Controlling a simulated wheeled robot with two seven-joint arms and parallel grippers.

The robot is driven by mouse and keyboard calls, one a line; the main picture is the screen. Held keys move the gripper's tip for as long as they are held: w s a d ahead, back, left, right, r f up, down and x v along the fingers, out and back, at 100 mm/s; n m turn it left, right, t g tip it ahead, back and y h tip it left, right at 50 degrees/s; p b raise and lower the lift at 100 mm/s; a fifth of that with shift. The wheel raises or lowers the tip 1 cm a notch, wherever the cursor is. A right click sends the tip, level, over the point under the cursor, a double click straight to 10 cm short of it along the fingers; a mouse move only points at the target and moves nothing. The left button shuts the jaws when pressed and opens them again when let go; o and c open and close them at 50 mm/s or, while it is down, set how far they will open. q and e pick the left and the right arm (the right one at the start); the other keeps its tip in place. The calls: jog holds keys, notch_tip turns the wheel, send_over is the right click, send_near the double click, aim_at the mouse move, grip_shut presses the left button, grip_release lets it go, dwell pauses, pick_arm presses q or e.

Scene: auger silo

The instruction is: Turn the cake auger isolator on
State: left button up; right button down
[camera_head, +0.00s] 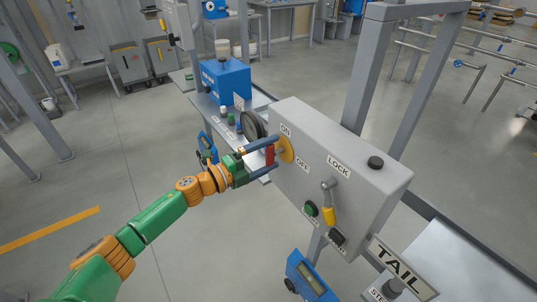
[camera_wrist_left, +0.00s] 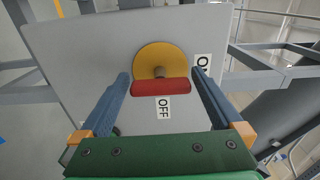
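The isolator is a yellow disc (camera_head: 287,149) with a red handle (camera_head: 269,155), on the side of a grey control box (camera_head: 345,160). ON and OFF labels sit by the disc. In the left wrist view the red handle (camera_wrist_left: 160,88) lies crosswise below the middle of the yellow disc (camera_wrist_left: 160,60), just above OFF; ON is to the right. My left gripper (camera_head: 275,154) is open, its blue fingers on either side of the handle. The left wrist view shows gaps between the fingers (camera_wrist_left: 160,74) and the handle ends. My right gripper is out of view.
The box's front carries a yellow-tipped lever (camera_head: 328,205) by LOCK, a green button (camera_head: 311,209) and a black switch (camera_head: 337,238). A black handwheel (camera_head: 254,127) stands behind my gripper. A blue meter (camera_head: 308,280) is below. The floor at left is open.

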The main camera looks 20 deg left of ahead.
pick_arm(q)
jog(key=b+v, duration=0.1)
jog(key=v, duration=0.6)
jog(key=shift+b, duration=0.35)
